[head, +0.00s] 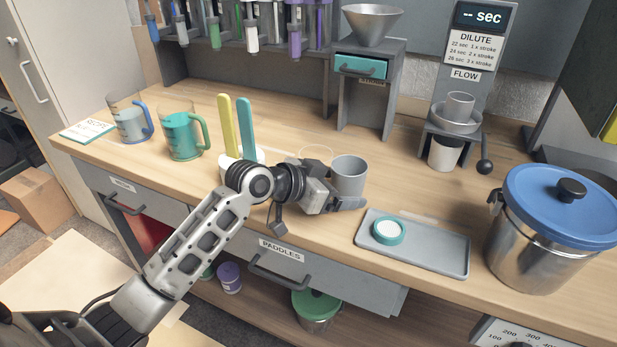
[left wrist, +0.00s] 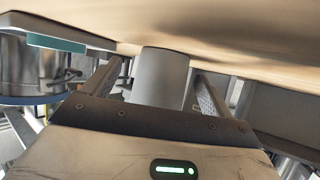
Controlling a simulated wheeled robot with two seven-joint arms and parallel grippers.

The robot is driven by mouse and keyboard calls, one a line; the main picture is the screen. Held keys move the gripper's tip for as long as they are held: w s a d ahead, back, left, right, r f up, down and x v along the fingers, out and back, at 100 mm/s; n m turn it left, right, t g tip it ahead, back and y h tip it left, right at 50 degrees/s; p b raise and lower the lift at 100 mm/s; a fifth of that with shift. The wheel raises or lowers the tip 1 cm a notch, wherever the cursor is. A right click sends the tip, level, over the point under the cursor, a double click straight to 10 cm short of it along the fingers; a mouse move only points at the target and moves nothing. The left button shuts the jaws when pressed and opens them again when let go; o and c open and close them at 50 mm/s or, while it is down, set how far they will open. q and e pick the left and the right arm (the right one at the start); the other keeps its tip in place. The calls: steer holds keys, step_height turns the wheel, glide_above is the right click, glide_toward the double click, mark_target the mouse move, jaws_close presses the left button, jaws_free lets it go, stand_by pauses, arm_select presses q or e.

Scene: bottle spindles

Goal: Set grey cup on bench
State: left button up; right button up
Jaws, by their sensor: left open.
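The grey cup (head: 348,176) stands upright on the wooden bench (head: 290,130), left of the grey tray. My left gripper (head: 350,196) is at the cup, low over the bench near its front edge. In the left wrist view the cup (left wrist: 162,78) is between the two open fingers (left wrist: 155,85), with a gap on the finger sides. Whether a finger touches the cup cannot be told. My right gripper is in neither view.
A grey tray (head: 440,252) with a teal-rimmed round item (head: 389,231) lies right of the cup. A blue-lidded steel pot (head: 545,240) stands further right. Yellow and teal paddles (head: 246,125) stand behind my left wrist. A flow stand (head: 458,120) is at the back right.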

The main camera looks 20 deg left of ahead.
arm_select(q)
steer(key=v, duration=1.1)
steer(key=shift+s+a+r, duration=0.1)
steer(key=shift+s+r, duration=0.05)
steer(key=shift+r, duration=0.15)
